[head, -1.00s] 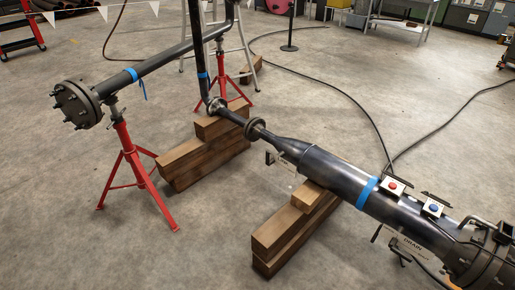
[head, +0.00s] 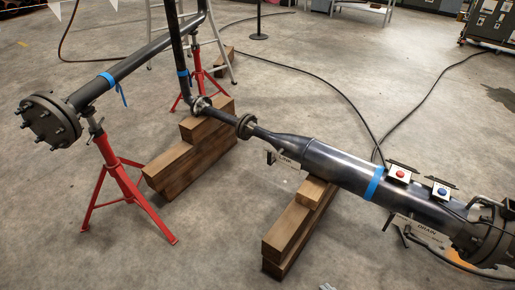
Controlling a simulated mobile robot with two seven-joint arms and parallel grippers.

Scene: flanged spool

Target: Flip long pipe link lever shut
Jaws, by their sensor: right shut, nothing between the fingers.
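The long dark pipe (head: 335,170) runs from the middle down to the right, with a blue tape band. A white tag reading "LINK" (head: 289,161) hangs at its narrow end, with a small dark lever (head: 270,157) beside it. The lever's exact position is too small to tell. Only the tips of my right gripper (head: 327,286) show at the bottom edge; they are shut and empty, well below the lever and apart from the pipe. My left gripper is out of view.
A "DRAIN" tag (head: 420,226) hangs lower right, below red (head: 400,174) and blue (head: 441,191) buttons. Wooden blocks (head: 300,228) support the pipe. A red stand (head: 122,180) holds a flanged pipe at left. Black cables cross the floor behind. Floor between the block stacks is clear.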

